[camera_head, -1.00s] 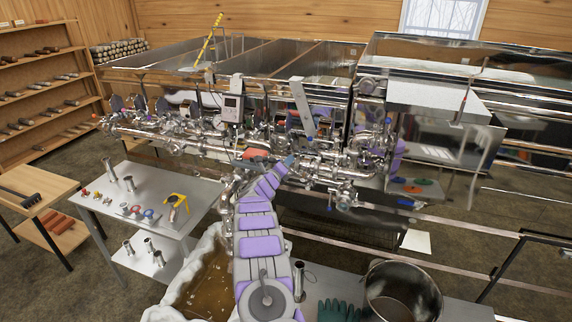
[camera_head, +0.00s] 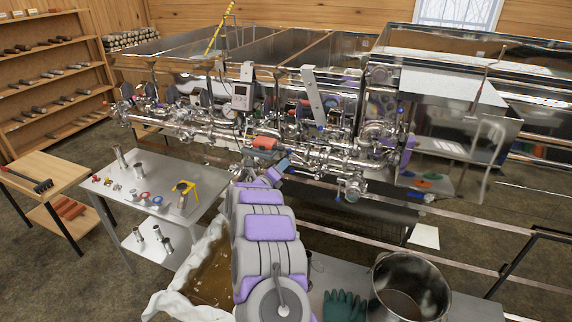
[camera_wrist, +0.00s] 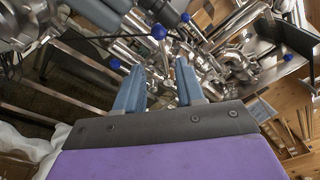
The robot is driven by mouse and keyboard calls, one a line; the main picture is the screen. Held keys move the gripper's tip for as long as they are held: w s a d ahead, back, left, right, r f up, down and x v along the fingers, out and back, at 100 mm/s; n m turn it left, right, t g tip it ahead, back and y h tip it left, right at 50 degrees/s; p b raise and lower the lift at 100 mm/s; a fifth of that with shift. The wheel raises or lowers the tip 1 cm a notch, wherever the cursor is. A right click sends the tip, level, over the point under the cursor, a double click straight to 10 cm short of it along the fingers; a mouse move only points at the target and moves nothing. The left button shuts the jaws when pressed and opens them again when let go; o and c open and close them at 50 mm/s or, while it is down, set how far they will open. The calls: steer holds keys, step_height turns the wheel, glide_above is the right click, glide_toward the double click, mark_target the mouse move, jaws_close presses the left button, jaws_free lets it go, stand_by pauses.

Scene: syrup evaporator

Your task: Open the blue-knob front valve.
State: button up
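My gripper (camera_wrist: 159,66) shows two blue-grey fingers apart, with nothing held between them. In the wrist view, one round blue knob (camera_wrist: 158,32) lies beyond the fingertips, in line with the gap. Other blue knobs show to its left (camera_wrist: 115,65), to its upper right (camera_wrist: 185,17) and at the far right (camera_wrist: 288,57). I cannot tell which belongs to the front valve, and no contact is clear. In the head view, my gripper (camera_head: 276,170) is small beside the steel pipework (camera_head: 310,155), partly hidden by my arm.
The steel evaporator pans (camera_head: 290,45) stand behind the pipework. A grey side table (camera_head: 150,215) with small fittings is at left. A steel pot (camera_head: 408,285) and green gloves (camera_head: 343,305) are at front right. A cloth-lined tub (camera_head: 210,275) is beside my arm.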

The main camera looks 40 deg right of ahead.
steer(key=shift+v, duration=2.25)
